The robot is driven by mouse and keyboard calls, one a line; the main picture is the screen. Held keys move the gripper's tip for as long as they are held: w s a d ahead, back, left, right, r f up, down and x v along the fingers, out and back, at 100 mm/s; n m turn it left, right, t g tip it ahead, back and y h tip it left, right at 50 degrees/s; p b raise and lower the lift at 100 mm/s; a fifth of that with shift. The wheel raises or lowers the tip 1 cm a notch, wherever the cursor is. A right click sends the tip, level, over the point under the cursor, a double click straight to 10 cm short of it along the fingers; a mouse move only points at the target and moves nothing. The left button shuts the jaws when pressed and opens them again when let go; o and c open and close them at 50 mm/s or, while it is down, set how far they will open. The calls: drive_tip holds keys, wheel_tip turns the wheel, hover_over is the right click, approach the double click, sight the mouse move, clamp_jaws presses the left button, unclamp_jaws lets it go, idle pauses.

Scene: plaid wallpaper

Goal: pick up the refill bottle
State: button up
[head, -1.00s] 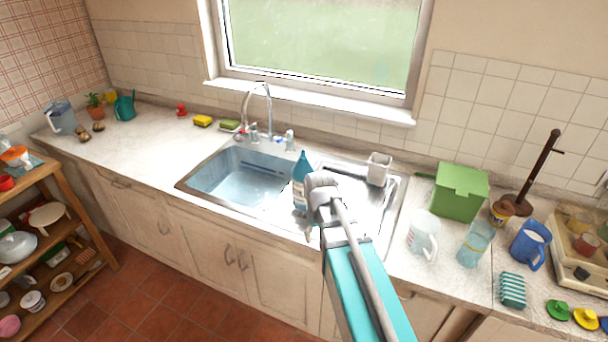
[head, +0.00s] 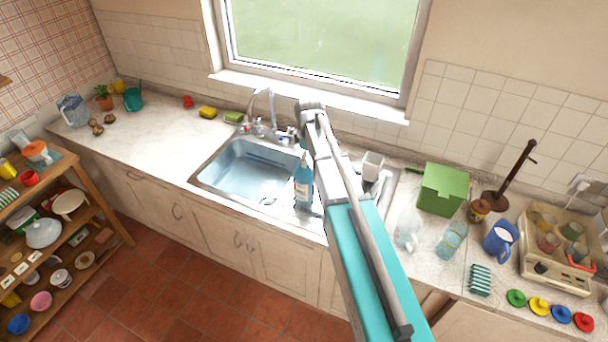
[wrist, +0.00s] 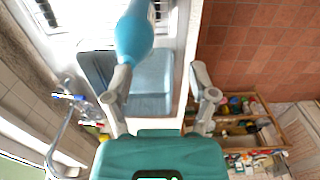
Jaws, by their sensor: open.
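The refill bottle (head: 303,191), blue with a pale label, stands upright on the steel sink's drainer, just right of the basin. My arm passes close on its right in the head view. In the wrist view the bottle's blue part (wrist: 134,38) is at the top, beside the tip of the left finger. I cannot tell whether they touch. My gripper (wrist: 160,72) is open with nothing between its fingers. In the head view the fingers are hidden behind the arm.
The sink basin (head: 245,170) and tap (head: 262,108) lie left of the bottle. A grey-white holder (head: 372,164) stands behind right. A green box (head: 441,188), a clear jug (head: 408,228) and a blue jug (head: 500,238) stand farther right. The left counter is largely clear.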

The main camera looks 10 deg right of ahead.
drive_tip(key=w+r+n+p, duration=0.3)
drive_tip(key=w+r+p, duration=0.3)
drive_tip(key=r, duration=0.2)
drive_tip(key=shift+w+p, duration=0.25)
drive_tip(key=shift+p, duration=0.05)
wheel_tip(320, 180, down, 8)
drive_tip(key=b, duration=0.8)
drive_tip(key=shift+f+b, duration=0.25)
drive_tip(key=shift+b, duration=0.1)
drive_tip(key=f+b, duration=0.3)
drive_tip(key=shift+s+a+f, duration=0.15)
drive_tip(key=shift+s+f, duration=0.05)
drive_tip(key=shift+f, duration=0.05)
drive_tip(key=shift+f+b, duration=0.85)
drive_tip(key=shift+b, duration=0.25)
drive_tip(key=shift+c, duration=0.2)
